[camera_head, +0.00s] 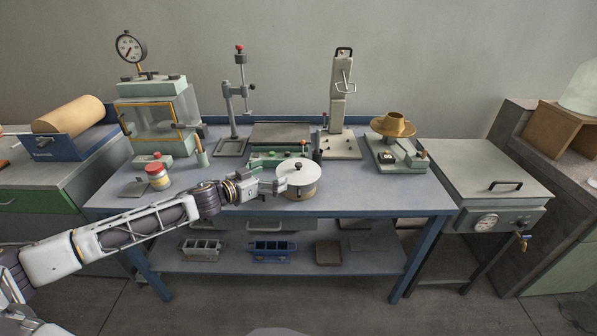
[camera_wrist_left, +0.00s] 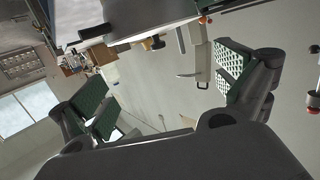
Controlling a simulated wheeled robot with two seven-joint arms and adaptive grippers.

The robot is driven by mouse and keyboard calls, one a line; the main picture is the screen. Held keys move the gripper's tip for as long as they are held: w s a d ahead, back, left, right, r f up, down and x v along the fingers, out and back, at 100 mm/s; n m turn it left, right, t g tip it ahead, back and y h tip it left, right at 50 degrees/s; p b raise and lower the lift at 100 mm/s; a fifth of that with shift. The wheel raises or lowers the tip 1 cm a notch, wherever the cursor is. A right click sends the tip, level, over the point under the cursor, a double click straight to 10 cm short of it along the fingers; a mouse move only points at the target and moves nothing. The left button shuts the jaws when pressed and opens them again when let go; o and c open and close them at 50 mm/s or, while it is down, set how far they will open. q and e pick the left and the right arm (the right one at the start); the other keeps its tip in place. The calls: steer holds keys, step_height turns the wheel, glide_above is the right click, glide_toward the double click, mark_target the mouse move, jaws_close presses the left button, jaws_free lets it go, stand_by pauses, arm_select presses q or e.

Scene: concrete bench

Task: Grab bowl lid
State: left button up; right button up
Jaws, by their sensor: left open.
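A round bowl with a flat pale lid (camera_head: 297,172) stands on the blue bench; the lid has a small dark knob on top. My right gripper is not in view.
A red-topped jar (camera_head: 158,175) stands left on the bench (camera_head: 370,197). The front right of the bench is clear.

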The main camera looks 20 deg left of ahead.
mark_target(296, 166)
arm_select(q)
steer(key=x, duration=0.5)
steer(key=shift+r+p, duration=0.1)
steer(key=shift+p, duration=0.3)
steer(key=shift+w+d, duration=0.2)
steer(key=shift+w, duration=0.1)
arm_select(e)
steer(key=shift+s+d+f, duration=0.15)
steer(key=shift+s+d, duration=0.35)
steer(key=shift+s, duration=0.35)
arm_select(q)
steer(key=shift+w, duration=0.1)
steer(key=shift+f+x, duration=0.15)
steer(key=shift+x, duration=1.1)
steer(key=shift+f+x, duration=0.15)
steer(key=shift+x, duration=1.15)
steer(key=shift+s+f, duration=0.15)
steer(key=shift+s, duration=0.05)
jaws_close()
